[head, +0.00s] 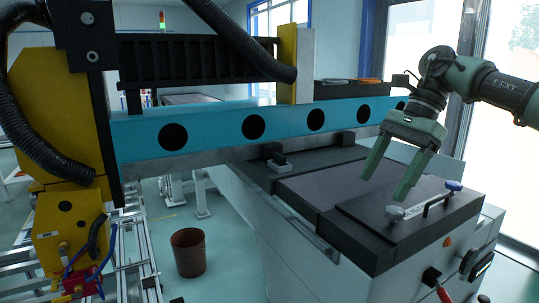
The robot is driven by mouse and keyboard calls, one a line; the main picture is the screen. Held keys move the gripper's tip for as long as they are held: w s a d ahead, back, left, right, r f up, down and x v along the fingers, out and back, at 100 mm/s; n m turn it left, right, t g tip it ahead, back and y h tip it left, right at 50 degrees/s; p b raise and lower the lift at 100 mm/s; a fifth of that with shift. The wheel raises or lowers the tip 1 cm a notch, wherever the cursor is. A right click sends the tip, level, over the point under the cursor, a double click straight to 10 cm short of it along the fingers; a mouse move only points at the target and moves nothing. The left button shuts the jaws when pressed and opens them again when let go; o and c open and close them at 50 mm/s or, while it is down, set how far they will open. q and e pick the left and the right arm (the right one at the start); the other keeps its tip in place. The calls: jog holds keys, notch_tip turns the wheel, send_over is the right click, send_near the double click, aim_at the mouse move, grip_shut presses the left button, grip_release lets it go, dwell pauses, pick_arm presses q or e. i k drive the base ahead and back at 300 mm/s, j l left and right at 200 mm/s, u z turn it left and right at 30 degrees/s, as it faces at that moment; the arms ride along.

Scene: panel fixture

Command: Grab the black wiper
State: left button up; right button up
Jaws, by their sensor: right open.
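My right gripper (387,186) comes in from the upper right. Its two green fingers are spread and point down, with nothing between them. A small black piece on a pale base (276,160) sits farther back on the table. I cannot tell which of these is the black wiper. My left gripper is not in view.
The dark slab-topped table (300,193) fills the right. A blue beam (205,135) with round holes crosses behind it. Yellow machine parts (62,235) stand at left. A brown bin (188,252) is on the floor. Red-handled controls (440,290) are on the table's front.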

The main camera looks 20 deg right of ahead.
aim_at(280, 160)
jog(key=i, duration=1.25)
